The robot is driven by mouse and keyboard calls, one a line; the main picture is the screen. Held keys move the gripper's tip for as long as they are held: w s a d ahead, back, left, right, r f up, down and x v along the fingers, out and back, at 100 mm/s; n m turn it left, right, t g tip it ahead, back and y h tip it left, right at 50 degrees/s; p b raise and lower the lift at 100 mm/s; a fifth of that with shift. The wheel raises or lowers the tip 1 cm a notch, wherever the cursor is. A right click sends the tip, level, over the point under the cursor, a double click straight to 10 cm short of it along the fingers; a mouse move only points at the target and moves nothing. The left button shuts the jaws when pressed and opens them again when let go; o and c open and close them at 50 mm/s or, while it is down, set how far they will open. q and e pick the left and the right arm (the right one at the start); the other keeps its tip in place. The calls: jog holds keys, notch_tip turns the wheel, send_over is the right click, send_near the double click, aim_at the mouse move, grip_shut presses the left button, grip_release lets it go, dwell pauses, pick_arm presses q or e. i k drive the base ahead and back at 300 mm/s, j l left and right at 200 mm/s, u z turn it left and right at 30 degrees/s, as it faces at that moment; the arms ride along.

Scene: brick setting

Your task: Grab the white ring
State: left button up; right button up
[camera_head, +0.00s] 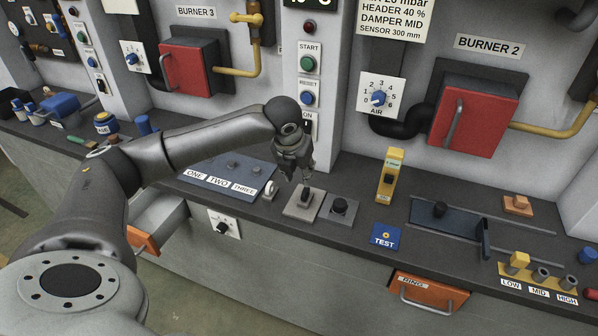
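A small white ring (270,190) stands on the dark counter (345,260), at the right end of the blue panel marked ONE, TWO, THREE (225,180). My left gripper (306,179) points down just to the right of the ring, apart from it in the picture. Its fingertips are over a grey square plate with a dark upright knob (304,196). The fingers are small and dark here, so I cannot tell whether they are open or touch the knob. My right gripper is out of view.
A second black knob block (344,208) stands right of the plate. A yellow upright block (389,175) and a blue TEST plate (385,237) are farther right. The control column (313,80) rises behind my gripper. An orange-fronted drawer (144,240) is open below left.

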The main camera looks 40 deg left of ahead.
aim_at(271, 191)
jog(key=u, duration=1.3)
